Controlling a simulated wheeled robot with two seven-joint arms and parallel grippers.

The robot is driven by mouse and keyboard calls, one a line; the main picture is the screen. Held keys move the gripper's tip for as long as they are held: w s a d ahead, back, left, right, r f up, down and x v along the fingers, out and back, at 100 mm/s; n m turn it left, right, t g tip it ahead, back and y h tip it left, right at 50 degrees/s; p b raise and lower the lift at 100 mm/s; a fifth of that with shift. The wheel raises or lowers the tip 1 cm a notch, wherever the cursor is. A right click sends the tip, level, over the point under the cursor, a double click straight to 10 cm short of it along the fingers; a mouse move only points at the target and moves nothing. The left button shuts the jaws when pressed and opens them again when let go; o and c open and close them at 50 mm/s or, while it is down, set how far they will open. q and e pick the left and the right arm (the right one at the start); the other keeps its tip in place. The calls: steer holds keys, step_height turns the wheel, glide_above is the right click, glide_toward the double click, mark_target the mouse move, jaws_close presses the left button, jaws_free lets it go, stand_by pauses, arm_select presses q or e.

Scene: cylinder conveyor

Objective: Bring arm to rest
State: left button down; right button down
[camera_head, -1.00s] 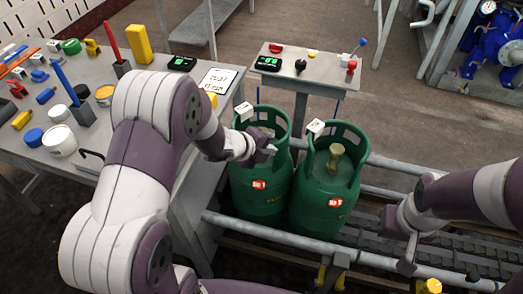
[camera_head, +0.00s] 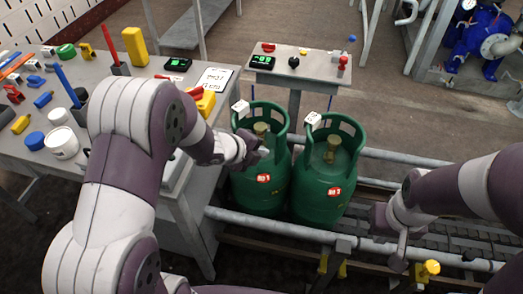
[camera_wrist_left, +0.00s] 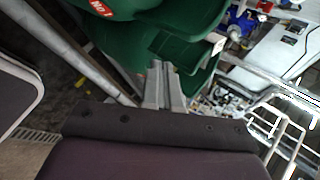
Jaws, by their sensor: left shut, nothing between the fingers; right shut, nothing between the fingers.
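My left gripper (camera_head: 252,154) is shut and empty, in front of the upper part of the left green gas cylinder (camera_head: 262,190). In the left wrist view its two fingers (camera_wrist_left: 163,88) lie together, with green cylinder surface behind them. I cannot tell whether it touches the cylinder. The right green gas cylinder (camera_head: 325,180) stands upright beside the left one. Each has a white tag on its collar and a red label. My right gripper (camera_head: 399,262) is shut and empty over the conveyor's front rail, right of the cylinders.
The roller conveyor (camera_head: 450,240) has grey side rails (camera_head: 290,228) and runs to the right. A cluttered grey workbench (camera_head: 60,165) is at left. A small control table (camera_head: 315,66) stands behind the cylinders. Blue pumps (camera_head: 480,35) are at the back right.

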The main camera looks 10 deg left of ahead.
arm_select(q)
steer(key=s+a+r+n+g+y+p, duration=0.5)
steer(key=s+a+n, duration=0.65)
steer(key=n, duration=0.65)
steer(key=s+d+r+n+g+p, duration=0.1)
steer(key=s+d+r+n+p, duration=0.4)
steer(key=s+r+n, duration=0.1)
step_height(320, 180, up, 2)
steer(key=shift+s+r+n, duration=0.15)
steer(key=shift+s+n, duration=0.25)
steer(key=shift+s, duration=0.3)
steer(key=c, duration=1.8)
jaws_free()
